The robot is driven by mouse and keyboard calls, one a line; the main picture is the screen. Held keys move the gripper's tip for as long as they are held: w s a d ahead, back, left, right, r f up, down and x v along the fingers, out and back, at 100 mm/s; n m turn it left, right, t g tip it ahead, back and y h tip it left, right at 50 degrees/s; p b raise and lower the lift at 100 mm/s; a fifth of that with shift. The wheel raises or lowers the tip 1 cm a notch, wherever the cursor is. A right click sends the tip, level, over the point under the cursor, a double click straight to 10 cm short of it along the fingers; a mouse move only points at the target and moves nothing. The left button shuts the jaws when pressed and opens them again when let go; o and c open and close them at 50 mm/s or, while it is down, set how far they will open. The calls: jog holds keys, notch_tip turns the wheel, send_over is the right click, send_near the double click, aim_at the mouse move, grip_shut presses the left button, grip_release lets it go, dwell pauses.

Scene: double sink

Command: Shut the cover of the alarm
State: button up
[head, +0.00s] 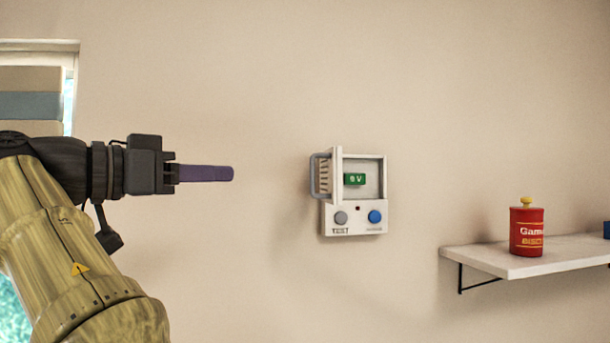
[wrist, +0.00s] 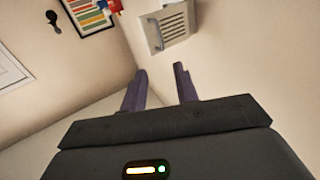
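The white alarm (head: 355,218) is fixed to the wall in the middle of the head view. It has a grey knob, a blue knob and a green 9 V block in an open recess. Its slatted cover (head: 324,176) stands out from the left side of the recess, seen at a steep angle, with a grey handle on it. The cover's slats also show at the top of the wrist view (wrist: 176,21). My gripper (head: 230,174) is left of the alarm, apart from it. In the wrist view my gripper's (wrist: 161,72) two purple fingers are apart with nothing between them.
A white shelf (head: 520,262) on a black bracket holds a red tin (head: 526,232) at the right. A window (head: 40,85) is at the far left. The wall between my gripper and the alarm is bare. A framed picture (wrist: 90,12) hangs at the wrist view's top left.

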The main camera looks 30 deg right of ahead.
aim_at(311, 173)
jog(key=p+x, duration=0.3)
jog(key=x, duration=1.3)
jog(key=shift+d+r, duration=0.15)
jog(key=shift+d, duration=0.1)
jog(key=shift+w+d+p, duration=0.1)
jog(key=shift+d+p, duration=0.2)
jog(key=shift+d, duration=0.2)
grip_shut()
